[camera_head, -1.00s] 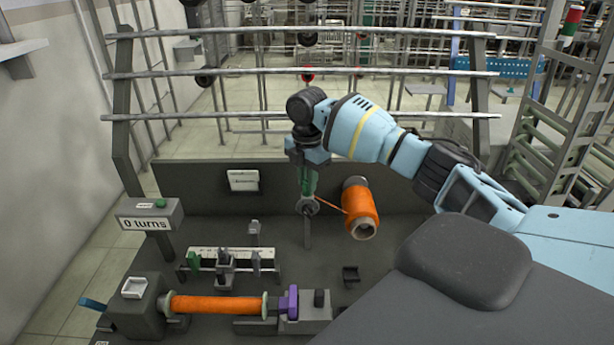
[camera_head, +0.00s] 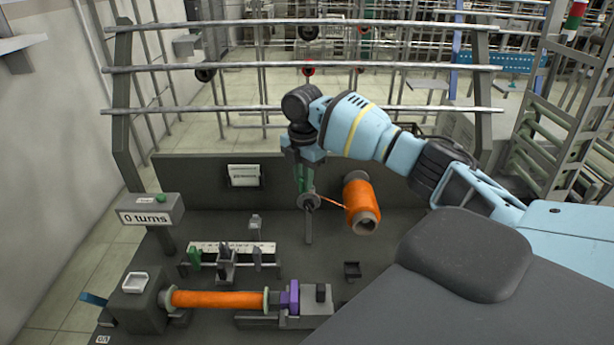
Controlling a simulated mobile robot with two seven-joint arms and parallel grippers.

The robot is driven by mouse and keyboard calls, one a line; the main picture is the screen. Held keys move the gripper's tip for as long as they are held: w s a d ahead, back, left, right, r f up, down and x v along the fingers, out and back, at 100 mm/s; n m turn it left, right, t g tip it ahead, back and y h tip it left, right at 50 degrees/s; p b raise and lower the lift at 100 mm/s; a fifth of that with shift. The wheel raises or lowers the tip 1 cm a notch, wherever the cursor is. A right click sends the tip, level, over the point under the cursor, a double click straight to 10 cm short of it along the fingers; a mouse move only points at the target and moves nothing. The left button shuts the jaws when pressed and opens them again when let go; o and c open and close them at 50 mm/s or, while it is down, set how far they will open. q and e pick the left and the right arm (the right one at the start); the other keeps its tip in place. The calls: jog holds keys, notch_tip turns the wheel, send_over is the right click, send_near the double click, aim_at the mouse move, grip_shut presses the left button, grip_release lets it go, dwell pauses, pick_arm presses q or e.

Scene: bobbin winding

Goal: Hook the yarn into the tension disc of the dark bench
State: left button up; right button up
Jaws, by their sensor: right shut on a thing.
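The dark bench (camera_head: 215,222) fills the middle of the head view. The tension disc (camera_head: 309,201) is a grey round piece on a thin post on it. The orange yarn package (camera_head: 361,203) lies tilted to the right of the disc. A thin orange yarn (camera_head: 332,201) runs from the package to the disc area. My right gripper (camera_head: 304,185), with green at its fingers, points down just above and behind the disc and is shut on the yarn. The yarn end at the fingers is hidden, and I cannot tell whether the yarn sits in the disc. My left gripper is out of view.
An orange-wound bobbin (camera_head: 217,299) lies in the winder at the front left. The counter (camera_head: 151,214) reads 0 turns. A small rack (camera_head: 228,249) stands behind the bobbin. Horizontal rails (camera_head: 200,110) cross behind the bench. Open bench surface lies around the disc post.

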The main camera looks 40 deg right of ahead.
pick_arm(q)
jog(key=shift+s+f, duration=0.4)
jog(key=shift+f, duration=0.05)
pick_arm(e)
jog(key=shift+w+a+r, duration=0.15)
jog(key=shift+w+a, duration=1.05)
jog(key=shift+a, duration=0.25)
jog(key=shift+r, duration=0.1)
